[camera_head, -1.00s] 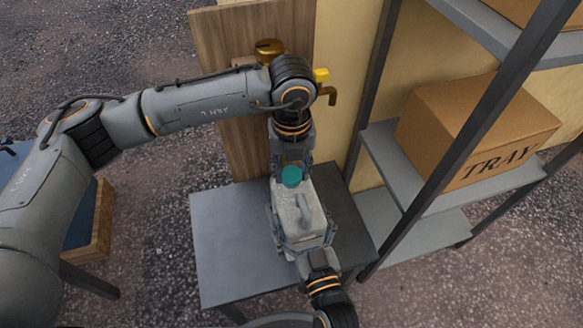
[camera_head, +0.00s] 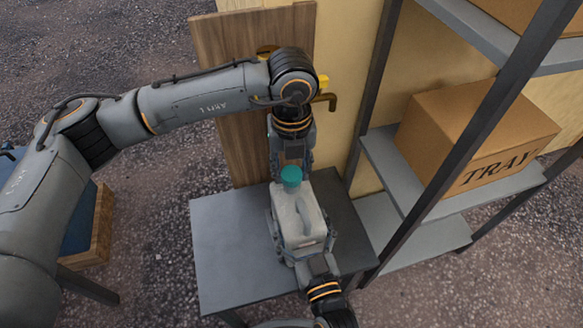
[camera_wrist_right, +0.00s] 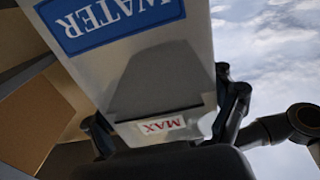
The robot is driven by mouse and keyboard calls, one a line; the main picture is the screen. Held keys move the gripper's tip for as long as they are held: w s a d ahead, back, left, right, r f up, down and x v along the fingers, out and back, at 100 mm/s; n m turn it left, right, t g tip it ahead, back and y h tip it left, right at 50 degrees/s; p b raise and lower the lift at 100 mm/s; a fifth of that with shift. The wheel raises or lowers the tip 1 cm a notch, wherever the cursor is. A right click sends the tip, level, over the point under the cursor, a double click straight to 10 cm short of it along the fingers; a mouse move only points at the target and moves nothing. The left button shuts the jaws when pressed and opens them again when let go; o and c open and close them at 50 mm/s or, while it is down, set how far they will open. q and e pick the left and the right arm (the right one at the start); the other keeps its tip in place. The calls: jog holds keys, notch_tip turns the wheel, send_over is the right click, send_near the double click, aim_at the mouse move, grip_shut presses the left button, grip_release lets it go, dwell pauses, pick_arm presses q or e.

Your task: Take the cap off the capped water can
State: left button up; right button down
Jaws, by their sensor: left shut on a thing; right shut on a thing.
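The pale grey water can (camera_head: 290,222) is over the dark grey table, upright or nearly so; I cannot tell whether its base touches the table. Its teal cap (camera_head: 291,176) shows at the can's far end, and I cannot tell whether it is still seated. My left gripper (camera_head: 291,166) comes down from the far side and is shut on the cap. My right gripper (camera_head: 301,243) comes from the near side and is shut on the can's body. In the right wrist view the can (camera_wrist_right: 190,50) fills the middle, with a blue WATER label and a red MAX mark.
The grey table (camera_head: 230,255) is bare to the left of the can. A wooden board (camera_head: 222,55) and a brass tap (camera_head: 327,101) stand behind my left arm. A metal rack (camera_head: 395,190) with a TRAY carton (camera_head: 440,135) stands close on the right.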

aim_at(292, 173)
pick_arm(q)
jog(key=shift+r, duration=2)
pick_arm(e)
grip_release()
jog(key=v, duration=1.2)
